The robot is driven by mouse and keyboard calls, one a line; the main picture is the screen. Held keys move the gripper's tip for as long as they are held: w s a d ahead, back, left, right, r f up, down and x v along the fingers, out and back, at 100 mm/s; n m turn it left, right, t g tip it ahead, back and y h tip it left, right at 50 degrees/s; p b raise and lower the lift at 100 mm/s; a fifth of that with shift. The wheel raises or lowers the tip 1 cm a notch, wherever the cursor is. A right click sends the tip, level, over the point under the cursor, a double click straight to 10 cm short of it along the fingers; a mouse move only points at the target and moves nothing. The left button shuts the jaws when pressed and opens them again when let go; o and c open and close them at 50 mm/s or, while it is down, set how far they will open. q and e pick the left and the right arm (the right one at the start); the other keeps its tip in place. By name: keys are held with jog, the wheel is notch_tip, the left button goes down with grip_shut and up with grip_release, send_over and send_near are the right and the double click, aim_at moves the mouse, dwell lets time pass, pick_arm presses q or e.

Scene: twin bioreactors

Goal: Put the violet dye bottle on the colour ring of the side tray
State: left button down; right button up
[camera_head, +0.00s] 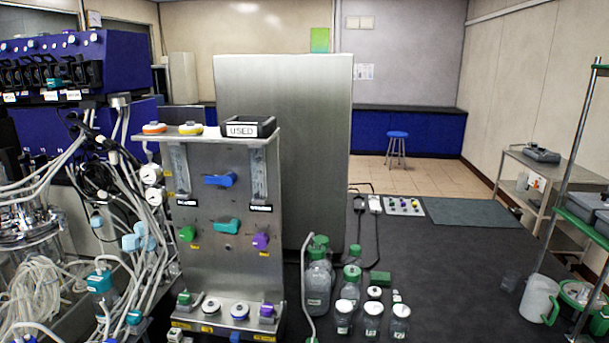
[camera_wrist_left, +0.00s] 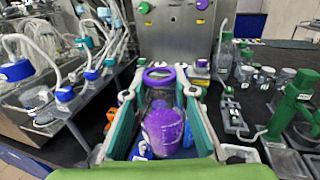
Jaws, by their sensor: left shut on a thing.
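The violet dye bottle (camera_wrist_left: 163,128) is clear, with violet contents and a violet collar at its top. My left gripper (camera_wrist_left: 162,92) is shut on it in the left wrist view, with one green-edged finger on each side. What lies directly under the bottle is mostly hidden. Neither gripper nor the bottle shows in the head view. A pale flat plate with several small coloured pieces (camera_head: 403,206) lies on the dark bench in the head view. I cannot tell whether it is the side tray, and I make out no colour ring.
A steel valve panel (camera_head: 220,215) stands in front, with a black USED bin (camera_head: 249,127) on top. Green-capped bottles (camera_head: 318,280) and small jars stand right of it. A green stand (camera_wrist_left: 292,105) is right of my gripper. Tubing crowds the left.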

pick_arm(q)
jog(key=s+d+f+m+h+b, duration=0.1)
jog(key=s+d+f+h+b, duration=0.15)
jog(key=f+b, duration=0.3)
notch_tip(320, 180, up, 6)
jog(key=s+n+y+p, duration=0.1)
jog(key=n+y+p, duration=0.3)
jog(key=p, duration=0.9)
jog(key=w+a+f+b, duration=0.3)
jog(key=w+f+b, duration=0.1)
jog(key=w+f, duration=0.2)
jog(key=w+a+f+m+y+b, duration=0.1)
jog(key=w+a+f+b, duration=0.2)
jog(key=w+f, duration=0.3)
jog(key=shift+w+f+g+b, duration=0.15)
jog(key=shift+f+g+b, duration=0.2)
jog(key=shift+b, duration=0.25)
